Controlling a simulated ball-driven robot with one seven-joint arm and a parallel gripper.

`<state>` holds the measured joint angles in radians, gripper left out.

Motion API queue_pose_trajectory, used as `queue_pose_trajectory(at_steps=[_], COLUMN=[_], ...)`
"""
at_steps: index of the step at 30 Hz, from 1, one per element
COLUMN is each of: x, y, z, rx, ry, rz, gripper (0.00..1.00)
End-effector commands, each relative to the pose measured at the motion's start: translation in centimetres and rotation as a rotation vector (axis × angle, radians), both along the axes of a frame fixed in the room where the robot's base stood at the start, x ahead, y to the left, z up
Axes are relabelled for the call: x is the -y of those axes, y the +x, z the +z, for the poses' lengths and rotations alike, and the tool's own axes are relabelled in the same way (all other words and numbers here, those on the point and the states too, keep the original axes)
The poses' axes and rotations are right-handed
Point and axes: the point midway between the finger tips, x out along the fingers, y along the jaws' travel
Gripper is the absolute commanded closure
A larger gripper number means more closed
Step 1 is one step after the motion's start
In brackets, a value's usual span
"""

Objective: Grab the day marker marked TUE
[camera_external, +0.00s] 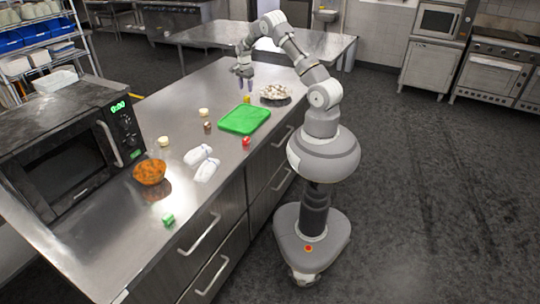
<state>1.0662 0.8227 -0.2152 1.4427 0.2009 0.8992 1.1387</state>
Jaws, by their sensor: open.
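Several small blocks that may be day markers lie on the steel counter (185,107). They are a yellow one (246,99), a red one (246,142), a brown one (207,127), a green one (168,220) and two cream ones (204,112) (163,141). No lettering is readable at this size, so I cannot tell which is marked TUE. My gripper (244,87) is open and points down at the far part of the counter.
A green cutting board (244,119) and a plate of pale food (275,92) are near my arm. Two white bottle-like items (203,163), an orange bowl (149,173) and a microwave (70,150) are nearer the camera.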

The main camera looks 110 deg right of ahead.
Motion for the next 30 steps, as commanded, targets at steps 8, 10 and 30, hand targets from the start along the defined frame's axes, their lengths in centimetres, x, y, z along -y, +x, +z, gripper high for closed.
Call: queue_pose_trajectory(at_steps=[8, 10, 30], x=[-0.8, -1.0, -0.9], y=[0.0, 0.0, 0.0], z=[-3.8, -5.0, -6.1], rx=[0.001, 0.000, 0.001], ry=[0.001, 0.001, -0.001], rz=[0.003, 0.003, 0.004], gripper=[0.43, 0.43, 1.00])
